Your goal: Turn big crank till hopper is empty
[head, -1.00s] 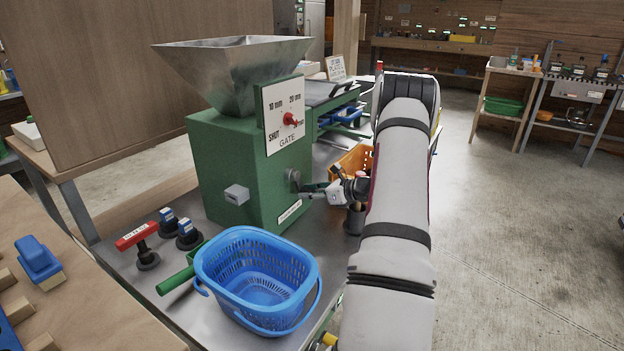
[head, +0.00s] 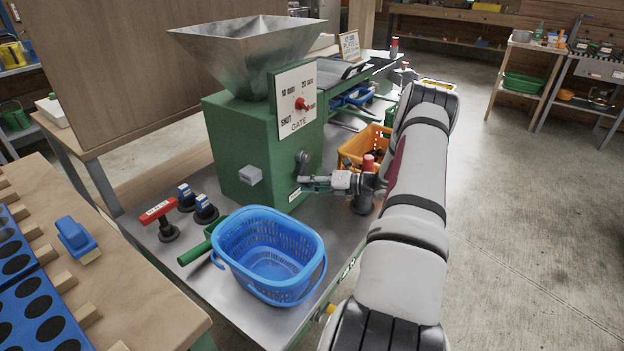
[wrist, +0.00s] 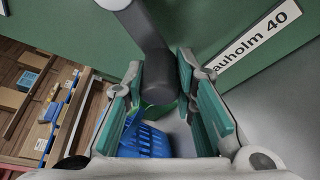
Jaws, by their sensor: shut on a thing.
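The green machine (head: 235,135) carries an open metal hopper (head: 235,55); I cannot see whether anything lies in it. The gate dial (head: 296,92) has a red pointer (head: 301,104) turned to the right, away from SHUT. The big grey crank (head: 303,158) sits on the machine's right-hand face and hangs downward. My gripper (head: 307,181) is shut on the crank's handle at its low end. In the wrist view the grey crank (wrist: 146,38) runs down from the top, with its handle between the green-padded fingers of my gripper (wrist: 160,100).
A blue basket (head: 226,262) stands in front of the machine, beside a green handle. A red-handled tool (head: 157,211) and two blue-topped knobs stand left. An orange crate (head: 352,146) with brown contents and a red-topped grey post (head: 362,200) are near my arm. Floor on the right is clear.

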